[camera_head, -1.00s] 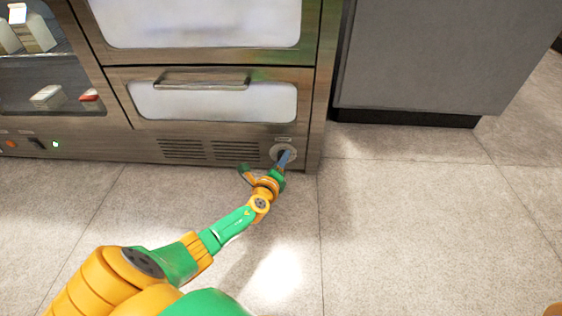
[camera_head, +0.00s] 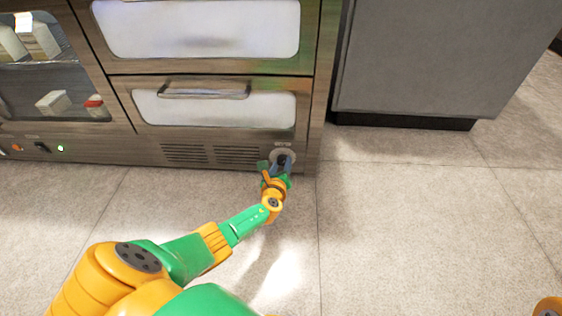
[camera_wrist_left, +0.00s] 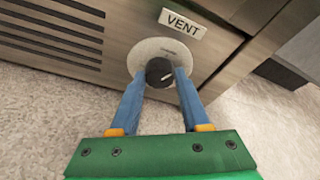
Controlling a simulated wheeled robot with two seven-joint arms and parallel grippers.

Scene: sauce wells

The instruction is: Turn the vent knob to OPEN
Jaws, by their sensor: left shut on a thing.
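The vent knob (camera_wrist_left: 159,72) is a small dark round knob with a white mark, on a pale round plate (camera_wrist_left: 150,50) under a "VENT" label (camera_wrist_left: 183,22). In the head view the knob (camera_head: 282,159) sits low at the right end of the steel cabinet front, partly hidden by my gripper. My left gripper (camera_wrist_left: 159,76) is shut on the knob, with one blue finger on each side. It also shows in the head view (camera_head: 281,167). The small lettering on the plate is too small to read. My right gripper is not in view.
Vent slots (camera_head: 212,154) lie left of the knob, below a drawer with a bar handle (camera_head: 204,90). A grey cabinet (camera_head: 430,60) stands to the right. The pale tiled floor (camera_head: 420,220) is clear. A switch and a lit green light (camera_head: 60,148) are at far left.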

